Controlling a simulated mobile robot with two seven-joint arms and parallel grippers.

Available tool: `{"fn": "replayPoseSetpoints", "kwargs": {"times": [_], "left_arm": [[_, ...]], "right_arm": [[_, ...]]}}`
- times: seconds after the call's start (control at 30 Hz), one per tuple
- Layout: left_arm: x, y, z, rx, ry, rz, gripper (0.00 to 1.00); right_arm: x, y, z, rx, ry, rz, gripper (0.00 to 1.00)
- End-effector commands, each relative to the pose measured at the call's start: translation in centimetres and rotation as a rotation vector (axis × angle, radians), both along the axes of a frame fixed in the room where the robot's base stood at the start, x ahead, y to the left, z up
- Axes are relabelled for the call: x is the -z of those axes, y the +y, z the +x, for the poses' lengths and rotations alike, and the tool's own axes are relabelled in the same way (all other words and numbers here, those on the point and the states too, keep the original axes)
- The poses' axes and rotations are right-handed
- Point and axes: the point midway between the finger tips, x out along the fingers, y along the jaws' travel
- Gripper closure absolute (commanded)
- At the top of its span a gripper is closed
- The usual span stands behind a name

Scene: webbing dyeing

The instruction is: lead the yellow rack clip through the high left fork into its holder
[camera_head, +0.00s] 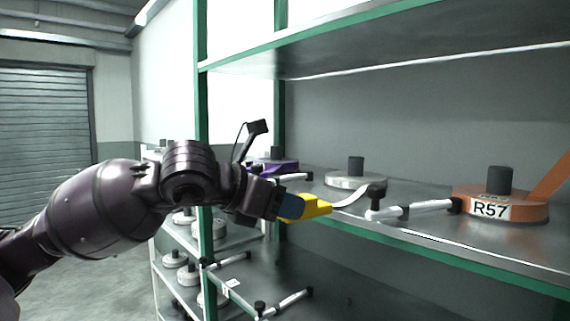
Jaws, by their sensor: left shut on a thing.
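My left gripper (284,206) is shut on the yellow rack clip (314,207) and holds it in front of the green-edged upper shelf. A white webbing strip (351,198) runs from the clip back toward the shelf, near the black end of a white arm. That white arm (415,208) with black ends lies along the shelf's front edge, just right of the clip. I cannot tell which part is the high left fork or the clip's holder. My right gripper is not in view.
On the shelf stand an orange reel (530,212) labelled R57, a white reel (341,180) and a purple reel (282,167). A green post (202,110) rises behind my left arm. Lower shelves hold more white reels (188,275) and white arms (286,303). Open floor lies at left.

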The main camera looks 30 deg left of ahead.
Motion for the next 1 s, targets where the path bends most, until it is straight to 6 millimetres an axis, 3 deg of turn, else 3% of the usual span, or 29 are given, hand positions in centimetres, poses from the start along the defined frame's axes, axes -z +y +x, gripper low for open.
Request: {"fn": "replayPoseSetpoints", "kwargs": {"times": [0.03, 0.37, 0.5, 0.7, 0.8, 1.0], "left_arm": [[2.1, -0.2, -0.1, 0.026, 0.014, -0.002, 0.86], [14.5, -1.8, -1.7, 0.227, 0.026, -0.007, 0.86], [20.9, -2.7, -2.8, 0.327, 0.025, -0.015, 0.86], [27.9, -4.1, -3.9, 0.430, 0.004, -0.022, 0.86], [30.0, -4.9, -4.2, 0.468, -0.011, -0.025, 0.86], [30.0, -5.7, -4.0, 0.487, -0.031, -0.018, 0.86]], "right_arm": [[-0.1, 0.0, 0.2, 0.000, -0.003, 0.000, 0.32], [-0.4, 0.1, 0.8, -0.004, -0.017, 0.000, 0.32], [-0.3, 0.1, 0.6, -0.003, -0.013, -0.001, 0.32], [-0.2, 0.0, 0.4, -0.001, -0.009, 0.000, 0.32], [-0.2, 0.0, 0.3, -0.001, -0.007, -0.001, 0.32], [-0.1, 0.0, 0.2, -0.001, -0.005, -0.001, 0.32]]}}
